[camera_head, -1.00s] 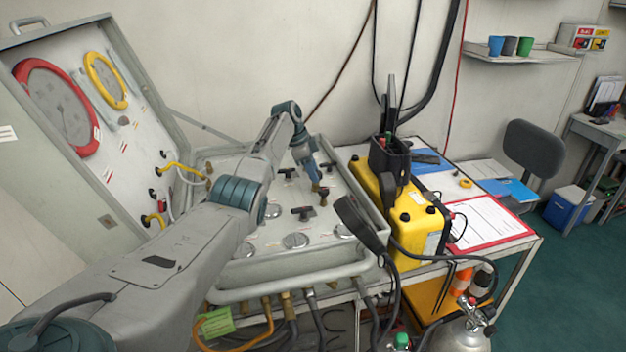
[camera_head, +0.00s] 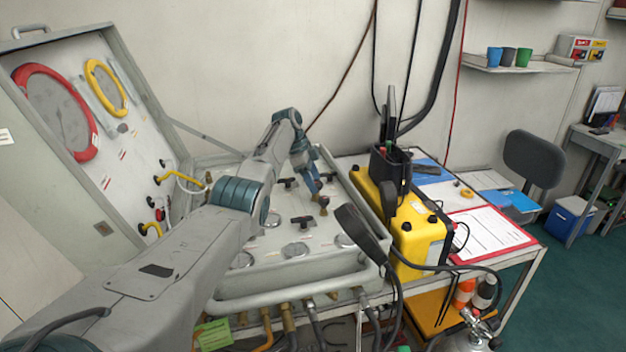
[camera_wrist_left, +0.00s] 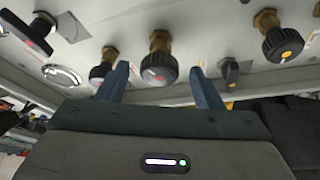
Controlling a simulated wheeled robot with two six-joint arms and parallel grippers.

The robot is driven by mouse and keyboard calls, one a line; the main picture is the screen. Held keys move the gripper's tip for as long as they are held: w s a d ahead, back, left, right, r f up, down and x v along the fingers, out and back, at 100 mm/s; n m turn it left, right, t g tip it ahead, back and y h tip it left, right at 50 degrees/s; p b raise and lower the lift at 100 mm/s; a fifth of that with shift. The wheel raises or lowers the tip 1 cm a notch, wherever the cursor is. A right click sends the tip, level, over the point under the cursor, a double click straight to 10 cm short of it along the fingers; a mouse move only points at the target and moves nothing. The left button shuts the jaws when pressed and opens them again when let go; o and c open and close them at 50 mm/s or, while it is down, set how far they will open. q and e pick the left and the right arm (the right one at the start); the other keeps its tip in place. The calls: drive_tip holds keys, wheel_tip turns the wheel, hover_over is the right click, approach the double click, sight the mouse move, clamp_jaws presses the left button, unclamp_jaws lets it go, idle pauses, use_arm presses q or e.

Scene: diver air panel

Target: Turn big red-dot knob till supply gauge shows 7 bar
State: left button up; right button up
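My left gripper (camera_head: 316,192) reaches down over the sloping grey panel (camera_head: 335,262) in the head view. In the left wrist view its two blue fingers (camera_wrist_left: 160,82) are apart, with a black knob (camera_wrist_left: 158,68) on a brass stem showing between them. This knob has a small red mark on its face; I cannot tell whether the fingers touch it. A smaller black knob (camera_wrist_left: 102,72) is just left of the fingers. Another knob (camera_wrist_left: 283,43) has a yellow dot. A big red-rimmed gauge (camera_head: 92,150) is in the raised lid; its reading is too small to tell. My right gripper is out of view.
Black T-handles (camera_head: 295,222) and small round gauges (camera_head: 295,250) surround the work spot. A black handset (camera_head: 362,234) hangs at the panel's right edge, beside a yellow box (camera_head: 418,240). A tubular rail (camera_head: 290,300) runs along the front.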

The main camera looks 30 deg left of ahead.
use_arm(q)
drive_tip(key=b+v, duration=0.3)
drive_tip(key=v, duration=0.7)
drive_tip(key=shift+r, duration=0.4)
drive_tip(key=shift+o, duration=0.4)
drive_tip(key=shift+a, duration=0.1)
